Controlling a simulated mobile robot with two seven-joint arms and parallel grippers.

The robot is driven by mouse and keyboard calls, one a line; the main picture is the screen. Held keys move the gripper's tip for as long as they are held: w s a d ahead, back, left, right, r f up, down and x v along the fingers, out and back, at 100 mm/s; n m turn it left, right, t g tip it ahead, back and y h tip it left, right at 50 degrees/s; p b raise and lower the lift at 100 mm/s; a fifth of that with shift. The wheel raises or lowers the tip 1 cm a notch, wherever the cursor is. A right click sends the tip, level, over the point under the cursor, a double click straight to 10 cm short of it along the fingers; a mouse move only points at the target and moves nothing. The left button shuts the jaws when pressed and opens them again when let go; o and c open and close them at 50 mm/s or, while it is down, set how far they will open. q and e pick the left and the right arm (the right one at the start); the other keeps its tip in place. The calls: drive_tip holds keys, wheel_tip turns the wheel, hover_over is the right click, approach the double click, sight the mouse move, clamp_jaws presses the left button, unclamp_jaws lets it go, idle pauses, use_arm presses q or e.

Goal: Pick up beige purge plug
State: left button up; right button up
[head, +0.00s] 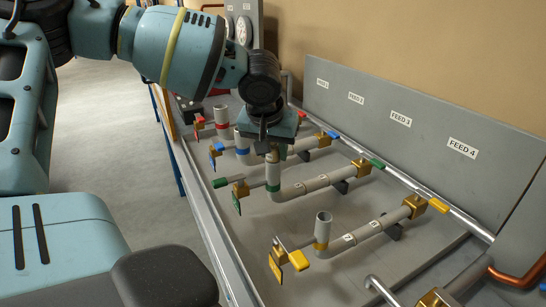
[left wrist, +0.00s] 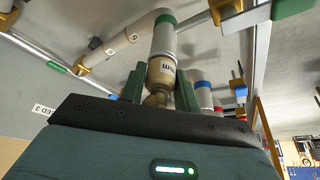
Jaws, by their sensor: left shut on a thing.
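The beige purge plug (left wrist: 161,75) shows in the left wrist view, with dark lettering on its side and a narrower knob at its gripper end. My left gripper (left wrist: 158,92) is shut on that knob, one green finger on each side. The plug is in line with the open end of the green-banded riser pipe (left wrist: 163,38) and appears to touch it or sit in it; how deep I cannot tell. In the head view my left gripper (head: 271,148) points down over this riser (head: 273,178), and mostly hides the plug. My right gripper is not in view.
A yellow-banded riser (head: 322,230) stands open in front, and a red-banded riser (head: 222,120) stands behind. Coloured valve handles, such as a yellow one (head: 297,260), stick out nearby. The backboard (head: 430,130) carries FEED labels. A metal rail (head: 200,208) edges the bench.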

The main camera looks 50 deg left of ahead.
use_arm(q)
drive_tip(key=shift+c, duration=0.8)
